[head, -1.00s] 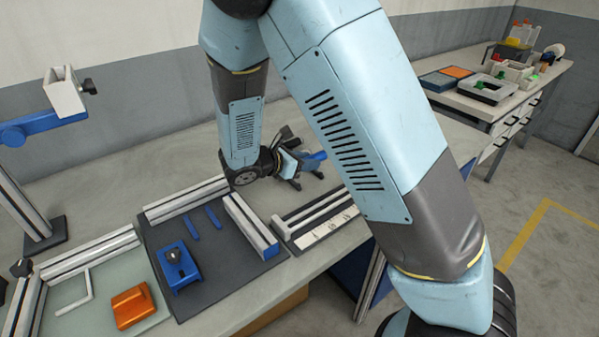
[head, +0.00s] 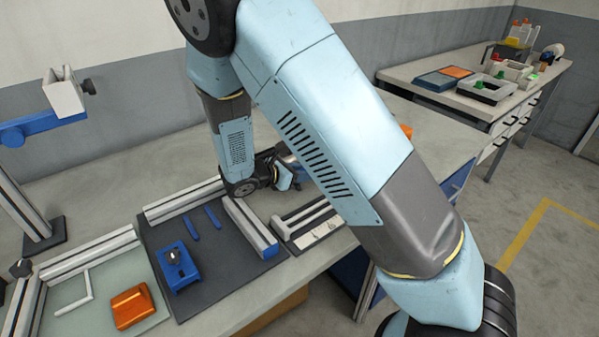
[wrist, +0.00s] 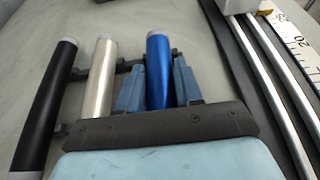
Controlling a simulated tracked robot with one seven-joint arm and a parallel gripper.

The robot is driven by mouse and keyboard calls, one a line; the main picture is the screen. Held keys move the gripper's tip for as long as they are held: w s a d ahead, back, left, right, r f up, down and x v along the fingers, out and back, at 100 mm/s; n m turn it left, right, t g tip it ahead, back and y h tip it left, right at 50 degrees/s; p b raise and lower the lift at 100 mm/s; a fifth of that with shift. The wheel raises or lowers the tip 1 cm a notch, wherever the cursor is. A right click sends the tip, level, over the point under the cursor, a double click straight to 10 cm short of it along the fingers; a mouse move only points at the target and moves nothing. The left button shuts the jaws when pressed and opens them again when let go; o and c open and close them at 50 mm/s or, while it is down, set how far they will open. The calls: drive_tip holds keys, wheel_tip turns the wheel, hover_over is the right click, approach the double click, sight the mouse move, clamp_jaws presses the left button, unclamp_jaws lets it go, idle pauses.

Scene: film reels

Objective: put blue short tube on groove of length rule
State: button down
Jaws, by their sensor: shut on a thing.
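The blue short tube (wrist: 159,62) is between the two light-blue fingers of my gripper (wrist: 157,82) in the wrist view, and the fingers are shut on it. Dark rack parts show beside it; I cannot tell whether the tube is clear of them. The length rule (wrist: 292,42) lies to the right of my gripper, with a white scale and two long metal rails along its groove. The rule also shows in the head view (head: 318,232), partly covered by my arm.
In the head view, a dark board (head: 215,255) with rails and a blue clamp (head: 177,268) lies left of the rule. An orange block (head: 133,306) is at the front left.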

drive_tip(key=shift+f, duration=0.15)
drive_tip(key=c, duration=0.7)
unclamp_jaws()
drive_tip(key=shift+c, duration=0.2)
drive_tip(key=v, duration=1.3)
drive_tip(key=shift+s+a+r, duration=0.15)
drive_tip(key=shift+a+r, duration=0.05)
drive_tip(key=shift+r, duration=0.15)
